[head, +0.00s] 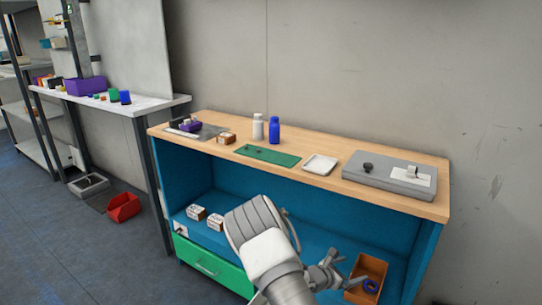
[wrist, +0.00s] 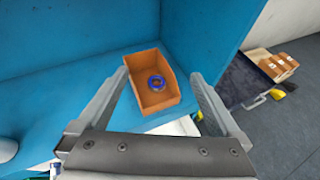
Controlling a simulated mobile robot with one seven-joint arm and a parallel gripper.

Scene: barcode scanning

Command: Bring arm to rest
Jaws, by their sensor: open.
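My gripper (head: 330,272) is in front of the blue lower shelf in the head view, near an orange bin. In the wrist view my gripper (wrist: 157,100) has its two fingers spread wide with nothing between them. The orange bin (wrist: 142,62) lies ahead of the fingers and holds a blue ring-shaped item (wrist: 156,83). In the head view the bin (head: 379,267) and ring (head: 371,286) are just right of my gripper. My arm (head: 272,255) reaches up from the bottom edge and hides part of the shelf.
The wooden bench top (head: 222,122) holds a white bottle (head: 258,128), a blue bottle (head: 274,131), a green mat (head: 266,155), a white tray (head: 320,165) and a grey case (head: 378,177). Small boxes (head: 197,212) sit on the lower shelf. A red bin (head: 123,207) is on the floor.

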